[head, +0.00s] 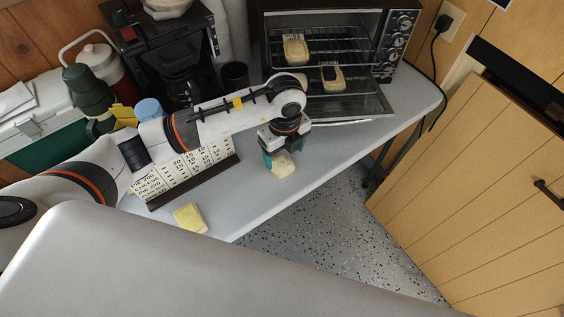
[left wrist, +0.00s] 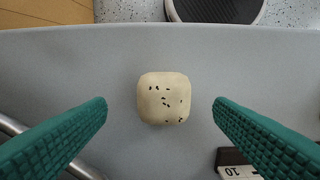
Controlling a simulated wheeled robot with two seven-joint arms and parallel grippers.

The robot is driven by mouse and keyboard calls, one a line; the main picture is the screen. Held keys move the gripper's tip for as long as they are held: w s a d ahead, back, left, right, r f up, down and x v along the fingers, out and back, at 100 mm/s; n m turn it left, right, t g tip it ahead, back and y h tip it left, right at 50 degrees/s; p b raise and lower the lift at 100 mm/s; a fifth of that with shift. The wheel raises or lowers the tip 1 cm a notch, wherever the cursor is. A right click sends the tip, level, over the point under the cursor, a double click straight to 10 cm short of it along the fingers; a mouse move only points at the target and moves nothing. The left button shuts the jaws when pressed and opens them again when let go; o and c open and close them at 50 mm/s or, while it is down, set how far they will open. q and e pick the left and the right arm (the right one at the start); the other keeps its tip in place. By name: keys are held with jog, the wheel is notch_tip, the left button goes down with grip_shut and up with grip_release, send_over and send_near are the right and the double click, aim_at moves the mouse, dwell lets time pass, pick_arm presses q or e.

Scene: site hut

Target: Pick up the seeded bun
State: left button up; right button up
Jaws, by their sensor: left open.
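The seeded bun (left wrist: 163,98) is a pale, rounded square with dark seeds on top. It lies on the grey counter and shows midway between my left gripper's fingers (left wrist: 160,122) in the left wrist view. In the head view the bun (head: 283,166) sits just below the left gripper (head: 276,148), partly hidden by it. The green fingers are open, one on each side of the bun and apart from it. My right gripper is not in view.
A toaster oven (head: 330,104) with its door down holds several pale pieces on its racks. A price board (head: 185,170) stands left of the bun. A yellow block (head: 190,217) lies near the counter's front edge. A coffee maker (head: 165,60) stands behind.

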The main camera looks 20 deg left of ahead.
aim_at(282, 161)
pick_arm(q)
jog(key=f, duration=0.4)
jog(key=shift+a+f, duration=0.2)
jog(key=shift+a, duration=0.15)
jog(key=shift+c, duration=0.4)
jog(key=c, duration=1)
jog(key=shift+r, duration=0.1)
